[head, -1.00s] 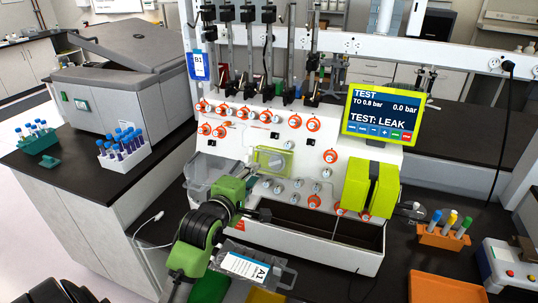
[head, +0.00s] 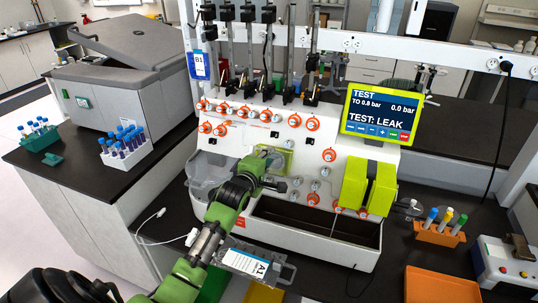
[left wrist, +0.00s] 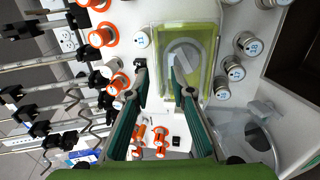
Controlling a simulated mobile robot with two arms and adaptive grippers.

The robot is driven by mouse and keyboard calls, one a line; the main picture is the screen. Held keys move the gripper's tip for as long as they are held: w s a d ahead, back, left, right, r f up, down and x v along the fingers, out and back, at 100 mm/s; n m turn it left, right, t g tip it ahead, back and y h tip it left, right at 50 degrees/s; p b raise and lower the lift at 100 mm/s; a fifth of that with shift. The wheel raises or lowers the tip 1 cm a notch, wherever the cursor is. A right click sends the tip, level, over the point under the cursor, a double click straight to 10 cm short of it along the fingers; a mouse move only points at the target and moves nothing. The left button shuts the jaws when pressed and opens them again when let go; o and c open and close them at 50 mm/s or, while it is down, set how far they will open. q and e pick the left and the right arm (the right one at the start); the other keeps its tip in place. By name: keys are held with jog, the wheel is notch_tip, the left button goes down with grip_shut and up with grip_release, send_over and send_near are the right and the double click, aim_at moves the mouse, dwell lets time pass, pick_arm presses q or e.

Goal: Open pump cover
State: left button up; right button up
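The pump cover (head: 286,151) is a clear yellow-green lid on the front of the white cell processor (head: 240,131), and it looks closed. Its right part shows in the head view; the left part is behind my gripper. The left wrist view shows the cover (left wrist: 207,62) over a grey round knob. My left gripper (head: 265,165) is at the cover's lower left. In the left wrist view its fingers (left wrist: 158,66) are apart with nothing clearly held, near the cover's edge; I cannot tell whether they touch it. My right gripper is not in view.
Orange-ringed valves (head: 237,113) and white knobs surround the cover. A yellow-green double block (head: 368,187) and a screen reading "TEST: LEAK" (head: 382,115) are to the right. Tube racks (head: 125,148) stand left.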

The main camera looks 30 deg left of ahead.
pick_arm(q)
jog(key=shift+w+a+f, duration=0.1)
jog(key=shift+w, duration=0.3)
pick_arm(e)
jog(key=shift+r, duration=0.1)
pick_arm(q)
grip_shut()
jog(key=shift+f, duration=0.1)
